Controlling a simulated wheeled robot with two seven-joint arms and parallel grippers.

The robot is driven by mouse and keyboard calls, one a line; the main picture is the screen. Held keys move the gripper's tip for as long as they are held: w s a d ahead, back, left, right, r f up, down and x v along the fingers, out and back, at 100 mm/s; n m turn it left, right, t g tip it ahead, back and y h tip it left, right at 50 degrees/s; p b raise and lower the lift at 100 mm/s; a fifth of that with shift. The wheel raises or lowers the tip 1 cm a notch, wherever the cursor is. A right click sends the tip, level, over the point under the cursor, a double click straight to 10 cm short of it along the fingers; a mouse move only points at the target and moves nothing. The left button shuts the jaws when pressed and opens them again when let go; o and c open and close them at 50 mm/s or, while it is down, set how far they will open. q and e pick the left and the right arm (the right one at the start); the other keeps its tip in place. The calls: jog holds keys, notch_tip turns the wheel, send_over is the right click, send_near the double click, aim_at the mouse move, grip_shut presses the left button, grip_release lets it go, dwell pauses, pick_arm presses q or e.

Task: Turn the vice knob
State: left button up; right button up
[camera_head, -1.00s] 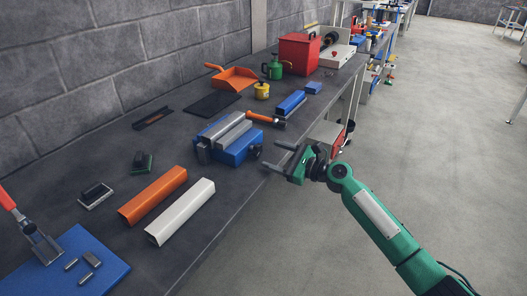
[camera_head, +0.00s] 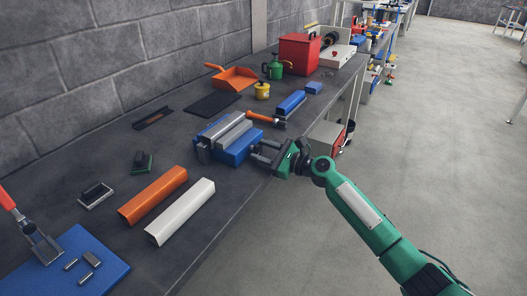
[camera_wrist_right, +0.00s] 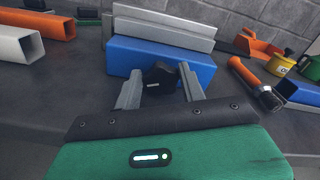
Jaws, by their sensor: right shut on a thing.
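The vice (camera_head: 238,147), blue with grey metal jaws, stands on the dark bench; in the right wrist view its blue body (camera_wrist_right: 128,60) is straight ahead. Its black knob (camera_wrist_right: 160,79) sticks out of the front face, between my right gripper's two grey fingers. My right gripper (camera_head: 261,151) is at the front of the vice, shut on the knob. In the head view the fingers mostly hide the knob. My left gripper is not in view.
An orange tube (camera_head: 153,196) and a white tube (camera_head: 180,211) lie left of the vice. The bench front edge is close under my right arm.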

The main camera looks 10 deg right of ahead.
jog(key=shift+f+n, duration=0.15)
jog(key=shift+n, duration=0.15)
jog(key=shift+s+n+b, duration=0.1)
jog(key=shift+n+b, duration=0.55)
jog(key=shift+n, duration=0.45)
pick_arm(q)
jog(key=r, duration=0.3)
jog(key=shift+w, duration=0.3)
pick_arm(e)
jog(key=o, duration=1)
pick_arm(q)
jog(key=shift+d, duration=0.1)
